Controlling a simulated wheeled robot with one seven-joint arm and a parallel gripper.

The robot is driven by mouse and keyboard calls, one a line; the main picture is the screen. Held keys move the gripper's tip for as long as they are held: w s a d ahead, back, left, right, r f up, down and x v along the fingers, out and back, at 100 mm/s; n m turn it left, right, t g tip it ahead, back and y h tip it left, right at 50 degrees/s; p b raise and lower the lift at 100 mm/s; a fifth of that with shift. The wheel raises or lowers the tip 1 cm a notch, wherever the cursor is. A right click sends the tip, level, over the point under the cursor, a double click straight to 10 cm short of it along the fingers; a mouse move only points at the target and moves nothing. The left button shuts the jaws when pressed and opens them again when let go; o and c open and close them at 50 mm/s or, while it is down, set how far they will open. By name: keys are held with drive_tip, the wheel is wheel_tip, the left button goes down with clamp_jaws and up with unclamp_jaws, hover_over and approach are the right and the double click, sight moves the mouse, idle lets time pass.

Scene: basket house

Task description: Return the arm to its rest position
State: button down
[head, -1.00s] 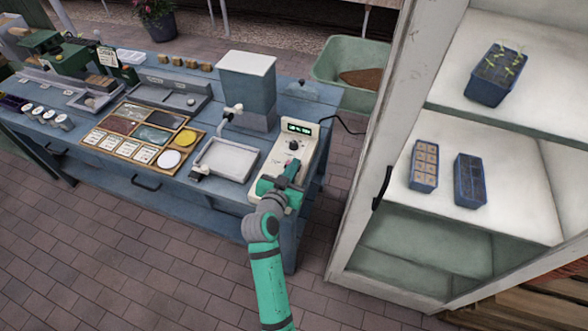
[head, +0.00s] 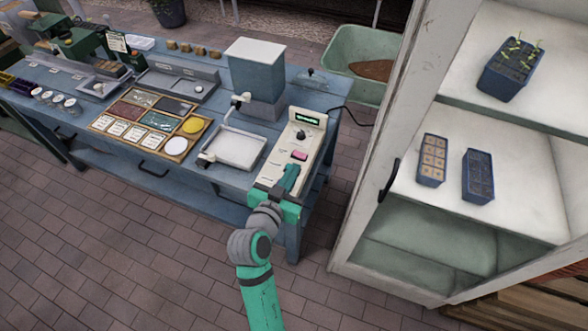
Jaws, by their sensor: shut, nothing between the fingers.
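My arm (head: 258,290) rises from the bottom of the head view, green with grey joints. My gripper (head: 291,172) is at the near end of the cream control box (head: 305,138) on the blue bench. Its fingers look closed together and empty, just short of a pink button (head: 300,155) on the box. I cannot tell whether the gripper touches the box.
The blue bench (head: 215,178) holds a white tray (head: 236,148), a hopper (head: 254,75) and a wooden sorting tray (head: 150,123). A white cabinet (head: 395,120) with seedling trays stands close on the right. The brick floor (head: 150,270) in front is clear.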

idle(0.3)
drive_tip(key=s+a+f+n+y, duration=0.1)
drive_tip(key=s+f+n+y, duration=0.1)
drive_tip(key=s+f, duration=0.5)
drive_tip(key=s+a+f+n+y, duration=0.1)
drive_tip(key=s+f+n+y, duration=0.2)
drive_tip(key=s, duration=0.7)
drive_tip(key=s+d+r, duration=0.1)
drive_tip(key=s, duration=0.8)
drive_tip(key=s+d+r+t, duration=0.1)
drive_tip(key=s+d+r, duration=0.1)
drive_tip(key=s, duration=0.8)
drive_tip(key=shift+d, duration=0.25)
